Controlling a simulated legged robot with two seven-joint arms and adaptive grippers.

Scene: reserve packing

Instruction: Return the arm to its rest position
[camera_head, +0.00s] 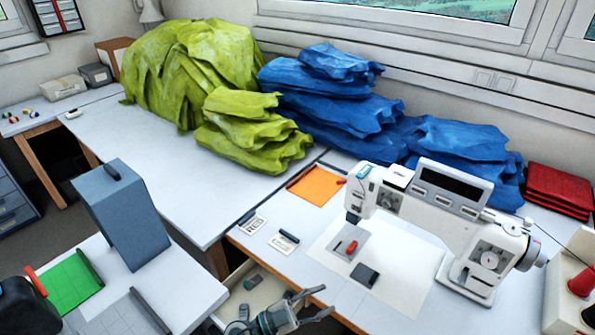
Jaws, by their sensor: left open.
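My left gripper (326,300) comes in at the bottom edge of the head view, with its two fingers pointing right. The fingers are spread apart, and nothing shows between them. It appears in front of an open drawer (230,309) and the front edge of the sewing table. Most of my left arm is cut off by the bottom edge. My right gripper is not in view.
A white sewing machine (440,205) stands on the table to the right. A blue-grey block (120,215) and green mat (70,285) are on the left table. Yellow-green (195,70) and blue fabric (340,105) fill the back. The middle white tabletop (150,150) has free room.

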